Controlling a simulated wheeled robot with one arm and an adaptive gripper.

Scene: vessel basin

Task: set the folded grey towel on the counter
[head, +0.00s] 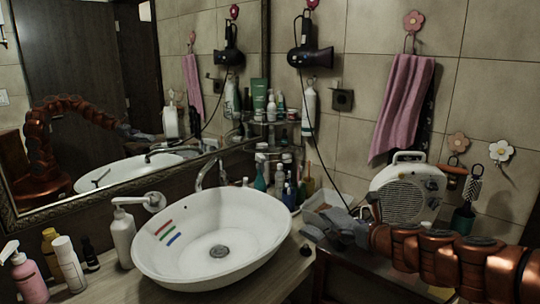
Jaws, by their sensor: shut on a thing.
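My gripper (346,232), at the end of my copper-coloured arm reaching in from the right, is shut on the folded grey towel (322,228). They are just right of the white basin's rim, above the right end of the wooden counter (272,285). Towel and fingers are similarly grey and dark, so their outlines are hard to separate. I cannot tell whether the towel touches the counter. My arm and the held towel also appear in the mirror.
The white vessel basin (187,262) fills most of the counter. A soap dispenser (123,238) and several bottles stand at left; more bottles crowd the back corner. A white fan heater (406,192) stands behind my arm. A pink towel (403,105) hangs above.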

